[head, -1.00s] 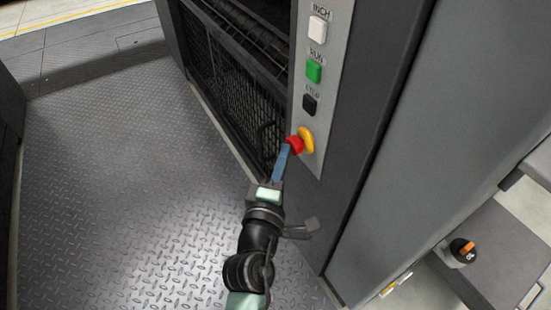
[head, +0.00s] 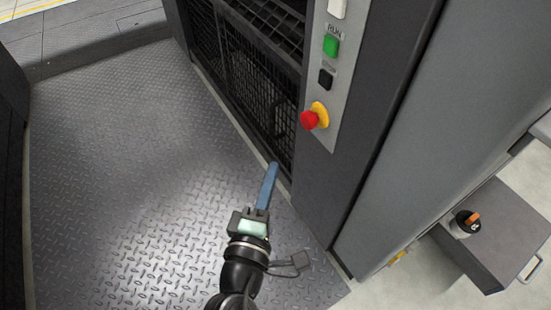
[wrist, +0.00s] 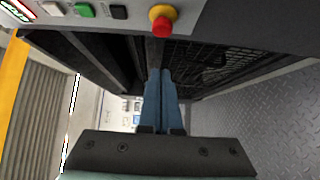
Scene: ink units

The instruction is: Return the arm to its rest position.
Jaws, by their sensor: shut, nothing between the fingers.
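My gripper (head: 271,168) is in the lower middle of the head view, with its blue fingers together and nothing between them. The wrist view shows the two fingers (wrist: 160,75) side by side, pointing towards the machine. The gripper is apart from the red emergency-stop button (head: 309,120), which sits on a yellow collar to the upper right of the fingertips. In the wrist view the red button (wrist: 161,29) is just above the fingertips. My arm reaches up from the bottom edge of the head view.
The button panel also carries a green RUN button (head: 331,46) and a black button (head: 325,79). A mesh guard (head: 250,75) is left of the panel. Open tread-plate floor (head: 130,180) lies to the left. A grey cabinet (head: 500,235) with a bottle (head: 462,224) stands at right.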

